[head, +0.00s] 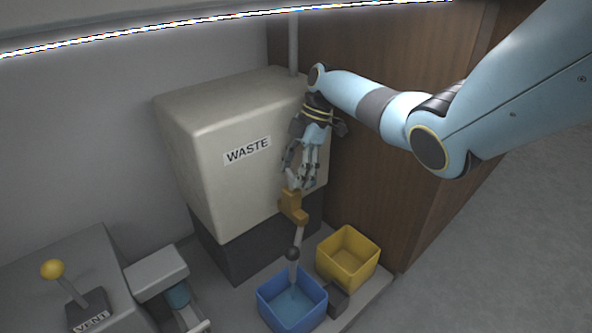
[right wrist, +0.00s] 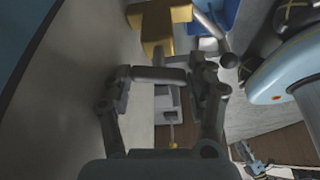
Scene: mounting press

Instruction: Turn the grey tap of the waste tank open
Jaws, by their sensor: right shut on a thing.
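The pale waste tank (head: 225,180) carries a WASTE label and stands on a dark block. A brass-coloured tap body (head: 293,206) sticks out low on its front and shows at the top of the right wrist view (right wrist: 158,22). My right gripper (head: 296,182) is just above this body, in front of the tank. In the right wrist view, its fingers are shut on the grey tap handle (right wrist: 160,75), a bar lying across between the fingertips. The fingers hide much of the handle in the head view. What looks like my left gripper (right wrist: 258,162) shows small in that view; its jaws are unclear.
A grey rod with a dark ball (head: 292,253) hangs below the tap, over a blue bin (head: 308,312). A yellow bin (head: 364,270) stands to its right. A yellow-knobbed VENT lever (head: 75,285) is at lower left. A brown wooden panel (head: 380,190) stands right of the tank.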

